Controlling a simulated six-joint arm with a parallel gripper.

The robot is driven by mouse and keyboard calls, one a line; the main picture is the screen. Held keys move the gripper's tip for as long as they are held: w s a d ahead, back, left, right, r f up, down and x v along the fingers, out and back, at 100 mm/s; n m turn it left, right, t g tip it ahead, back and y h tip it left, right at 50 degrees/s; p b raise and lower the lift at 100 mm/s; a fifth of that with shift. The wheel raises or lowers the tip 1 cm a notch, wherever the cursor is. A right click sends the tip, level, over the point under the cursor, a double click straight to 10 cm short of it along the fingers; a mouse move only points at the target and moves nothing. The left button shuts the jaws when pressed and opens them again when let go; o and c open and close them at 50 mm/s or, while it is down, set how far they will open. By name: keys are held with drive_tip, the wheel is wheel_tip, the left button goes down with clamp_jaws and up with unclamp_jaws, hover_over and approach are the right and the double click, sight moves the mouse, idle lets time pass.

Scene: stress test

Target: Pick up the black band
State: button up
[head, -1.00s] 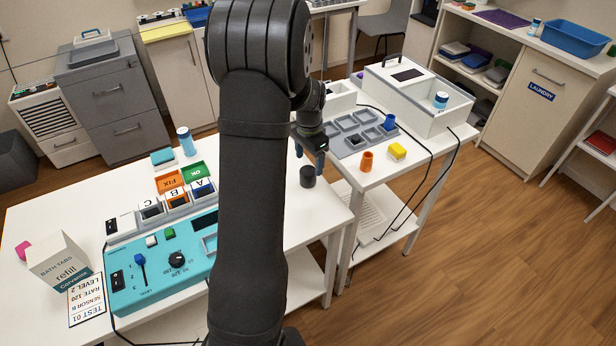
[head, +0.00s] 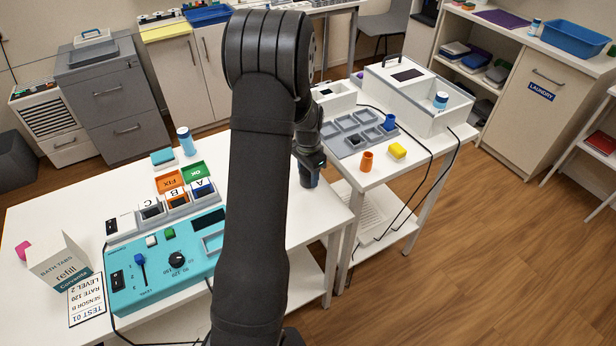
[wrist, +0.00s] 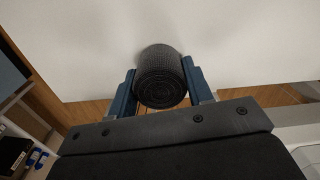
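The black band (wrist: 162,78) is a short, dark, ribbed cylinder in the wrist view, standing on the white table. My gripper (wrist: 160,88) has its two blue fingers on either side of it, one left and one right. The fingers lie very close to its sides; whether they press on it I cannot tell. In the head view my gripper (head: 309,178) is low over the right end of the white table, and it mostly hides the band there.
A teal console (head: 165,262) with switches and a knob stands left of my arm. A gap separates the two tables.

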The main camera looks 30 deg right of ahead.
drive_tip(key=c, duration=0.3)
drive_tip(key=shift+c, duration=0.2)
drive_tip(key=shift+r, duration=0.15)
